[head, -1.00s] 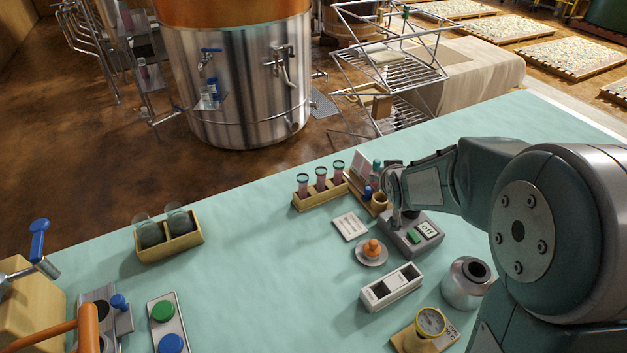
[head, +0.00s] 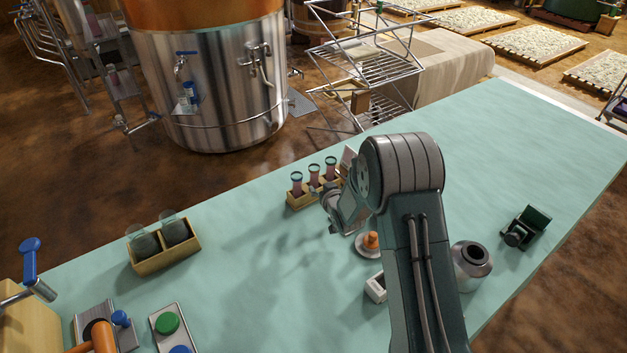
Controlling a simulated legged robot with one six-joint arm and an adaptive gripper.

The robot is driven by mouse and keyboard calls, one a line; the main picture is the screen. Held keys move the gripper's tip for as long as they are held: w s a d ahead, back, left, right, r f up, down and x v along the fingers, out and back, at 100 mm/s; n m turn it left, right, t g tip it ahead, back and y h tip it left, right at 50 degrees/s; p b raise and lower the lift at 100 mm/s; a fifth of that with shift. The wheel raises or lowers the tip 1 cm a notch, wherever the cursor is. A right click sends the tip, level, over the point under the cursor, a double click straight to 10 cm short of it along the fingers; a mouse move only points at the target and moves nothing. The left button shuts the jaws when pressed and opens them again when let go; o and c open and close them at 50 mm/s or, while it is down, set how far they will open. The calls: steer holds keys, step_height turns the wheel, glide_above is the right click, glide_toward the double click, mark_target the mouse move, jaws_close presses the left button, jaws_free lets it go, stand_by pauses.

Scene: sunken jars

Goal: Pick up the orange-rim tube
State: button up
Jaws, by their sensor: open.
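Several-slot wooden rack (head: 298,203) stands near the far edge of the table and holds three upright tubes with reddish contents: a left tube (head: 297,187), a middle tube (head: 314,179) and a right tube (head: 331,171). Their rims look dark or greenish at this size; I cannot make out an orange rim on any of them. My gripper (head: 334,208) is just right of and in front of the rack, open, its fingers small and partly hidden by my arm. I see nothing held in it.
A wooden holder (head: 168,258) with two dark jars stands left. An orange knob on a saucer (head: 366,251), a white box (head: 375,288) and a metal jar (head: 471,262) lie near my arm. A dark device (head: 525,228) is at right. The table's middle is clear.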

mark_target(316, 182)
steer(key=shift+x, duration=3.45)
jaws_close()
